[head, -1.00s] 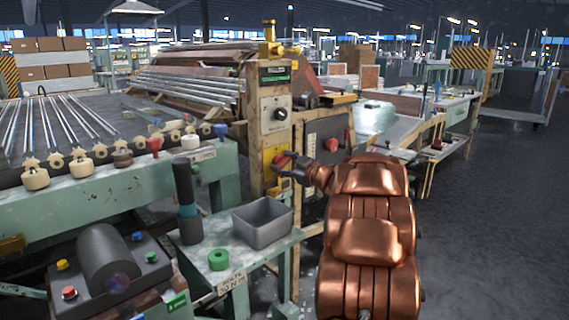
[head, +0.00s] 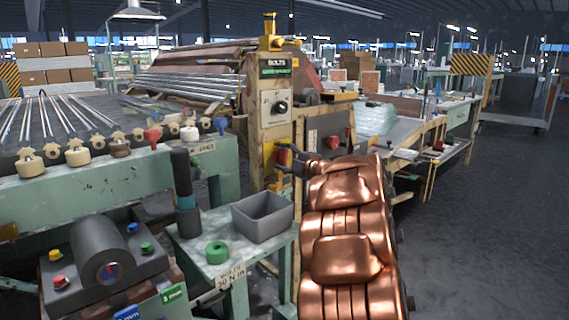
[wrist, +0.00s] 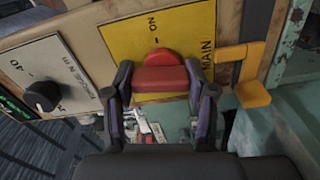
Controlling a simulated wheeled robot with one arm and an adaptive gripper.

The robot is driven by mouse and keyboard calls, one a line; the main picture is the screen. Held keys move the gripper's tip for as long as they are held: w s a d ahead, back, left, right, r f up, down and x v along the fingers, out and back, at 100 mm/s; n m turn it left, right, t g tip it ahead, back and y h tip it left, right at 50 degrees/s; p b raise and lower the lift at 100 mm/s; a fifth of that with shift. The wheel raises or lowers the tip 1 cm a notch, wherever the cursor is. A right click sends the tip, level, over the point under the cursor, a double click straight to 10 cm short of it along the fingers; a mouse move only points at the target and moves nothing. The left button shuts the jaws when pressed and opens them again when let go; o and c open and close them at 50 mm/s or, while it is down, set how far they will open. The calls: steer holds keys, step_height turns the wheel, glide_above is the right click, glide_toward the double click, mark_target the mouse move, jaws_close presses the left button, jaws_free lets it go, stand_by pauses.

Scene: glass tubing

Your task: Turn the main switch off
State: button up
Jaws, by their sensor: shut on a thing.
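The main switch is a red knob (wrist: 160,77) on a yellow plate (wrist: 190,35) marked "ON" and "MAIN" in the wrist view. My gripper (wrist: 159,80) has one finger on each side of the red knob and is shut on it. The wrist view shows the plate turned relative to the head view. In the head view, the yellow plate (head: 268,156) is low on the wooden post, and my gripper (head: 288,160) reaches it from the right. My fingers partly hide the knob there.
A black dial (wrist: 42,96) on a white plate sits beside the yellow plate. A yellow bracket (wrist: 252,75) sticks out on the other side. A grey bin (head: 263,218) and a green ring (head: 216,252) rest on the low table. Open floor (head: 500,220) lies at right.

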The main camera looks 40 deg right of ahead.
steer(key=shift+f+n+b, duration=0.1)
steer(key=shift+n+b, duration=0.45)
steer(key=shift+n, duration=0.55)
steer(key=o, duration=1.2)
steer(key=shift+c, duration=0.2)
steer(key=s, duration=1.2)
steer(key=shift+a, duration=0.15)
